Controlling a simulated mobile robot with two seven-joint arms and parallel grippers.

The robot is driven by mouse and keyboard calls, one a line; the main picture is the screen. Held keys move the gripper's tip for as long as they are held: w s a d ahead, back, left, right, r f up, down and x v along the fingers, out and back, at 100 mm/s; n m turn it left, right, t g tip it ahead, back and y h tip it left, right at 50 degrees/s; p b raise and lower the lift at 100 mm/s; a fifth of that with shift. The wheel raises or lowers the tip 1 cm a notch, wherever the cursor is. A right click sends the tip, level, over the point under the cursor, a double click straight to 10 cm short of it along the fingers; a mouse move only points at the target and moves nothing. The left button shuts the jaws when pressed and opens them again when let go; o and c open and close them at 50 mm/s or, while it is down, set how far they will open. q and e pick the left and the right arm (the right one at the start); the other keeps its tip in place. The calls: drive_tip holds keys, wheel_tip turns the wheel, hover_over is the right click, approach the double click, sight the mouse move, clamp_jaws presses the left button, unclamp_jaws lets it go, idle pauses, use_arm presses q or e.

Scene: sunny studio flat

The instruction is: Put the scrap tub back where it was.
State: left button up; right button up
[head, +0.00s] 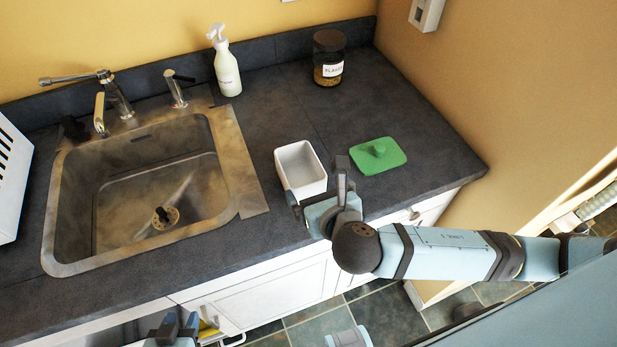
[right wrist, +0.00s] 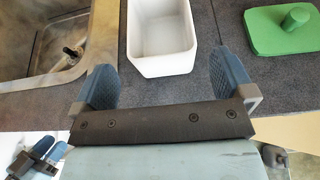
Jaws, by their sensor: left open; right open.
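The scrap tub appears to be the white, open, empty-looking tub (head: 308,188), upright on the dark counter right of the sink. A green lid with a knob (head: 366,162) lies apart from it, to its right. My right gripper (head: 318,192) is open at the tub's near side. In the right wrist view the tub (right wrist: 163,66) shows between the spread fingers (right wrist: 161,70), with a gap on each side. My left gripper (head: 176,327) is open and low in front of the counter, by the cabinet; it also shows in the right wrist view (right wrist: 38,158).
The sink (head: 130,240) with its tap (head: 115,95) fills the left of the counter. A spray bottle (head: 227,70) and a labelled jar (head: 328,58) stand at the back. A white rack (head: 10,180) is at far left. A cabinet front (head: 265,292) is below the counter.

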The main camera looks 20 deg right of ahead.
drive_tip(key=v, duration=0.5)
drive_tip(key=shift+s, duration=0.2)
idle(0.3)
